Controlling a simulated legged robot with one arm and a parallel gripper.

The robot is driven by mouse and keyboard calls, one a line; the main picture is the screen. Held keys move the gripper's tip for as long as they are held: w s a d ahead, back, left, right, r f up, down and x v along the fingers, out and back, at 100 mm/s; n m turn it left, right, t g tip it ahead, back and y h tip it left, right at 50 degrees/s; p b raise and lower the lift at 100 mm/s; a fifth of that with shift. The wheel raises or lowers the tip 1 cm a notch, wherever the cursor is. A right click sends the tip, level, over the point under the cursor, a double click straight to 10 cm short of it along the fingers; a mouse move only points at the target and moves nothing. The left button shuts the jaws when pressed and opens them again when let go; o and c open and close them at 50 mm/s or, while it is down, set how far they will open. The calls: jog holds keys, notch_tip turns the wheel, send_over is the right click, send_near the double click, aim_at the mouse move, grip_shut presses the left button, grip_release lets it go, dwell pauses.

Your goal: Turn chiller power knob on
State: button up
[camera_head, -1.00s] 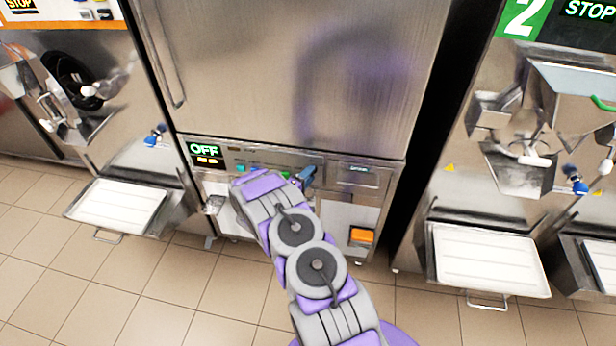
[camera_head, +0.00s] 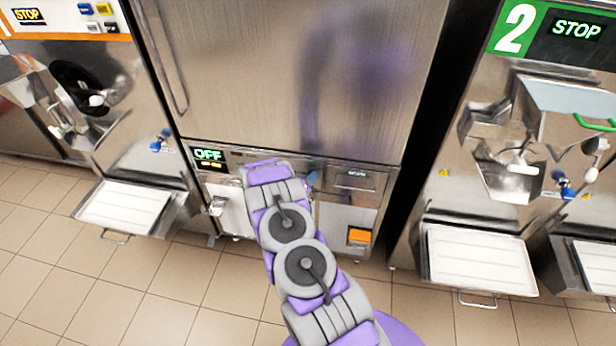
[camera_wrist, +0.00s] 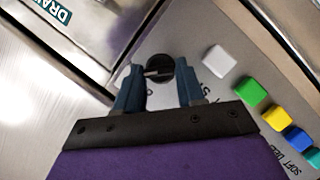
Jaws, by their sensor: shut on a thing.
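The chiller (camera_head: 290,70) is the tall steel cabinet at the middle of the head view. Its display (camera_head: 208,155) reads OFF in green. In the wrist view, a round black power knob (camera_wrist: 160,68) with a light bar across it sits on the chiller's control panel (camera_wrist: 205,85). My gripper (camera_wrist: 158,74) has its two blue fingers on either side of the knob and is shut on it. In the head view my arm covers the knob and most of the gripper; only a bit of blue finger shows at its right side.
White, green, yellow and blue buttons (camera_wrist: 250,92) lie right of the knob. A drain panel (camera_wrist: 85,35) is at upper left in the wrist view. Machines with white trays (camera_head: 480,257) stand on both sides. An orange switch (camera_head: 360,236) is low on the chiller. Tiled floor is clear in front.

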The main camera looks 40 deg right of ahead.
jog(key=shift+s+d+f+m+t+y, duration=0.15)
jog(key=shift+m+t+y, duration=0.4)
jog(key=shift+m, duration=0.55)
jog(key=shift+s+a+r+m+t+y, duration=0.1)
jog(key=shift+m+t+y, duration=0.45)
jog(key=shift+m, duration=0.55)
jog(key=shift+s+d+f+m+t+y, duration=0.15)
jog(key=shift+m+t+y, duration=0.15)
jog(key=shift+m+y, duration=0.6)
jog(key=shift+a+m, duration=0.1)
jog(key=shift+m, duration=0.2)
jog(key=shift+r, duration=0.1)
jog(key=o, duration=1)
jog(key=shift+w+r, duration=0.1)
jog(key=shift+w, duration=0.05)
jog(key=shift+o, duration=0.2)
jog(key=shift+r, duration=0.1)
jog(key=p+v, duration=0.2)
jog(key=v, duration=1.5)
jog(key=shift+a+f, duration=0.15)
jog(key=shift+f, duration=0.2)
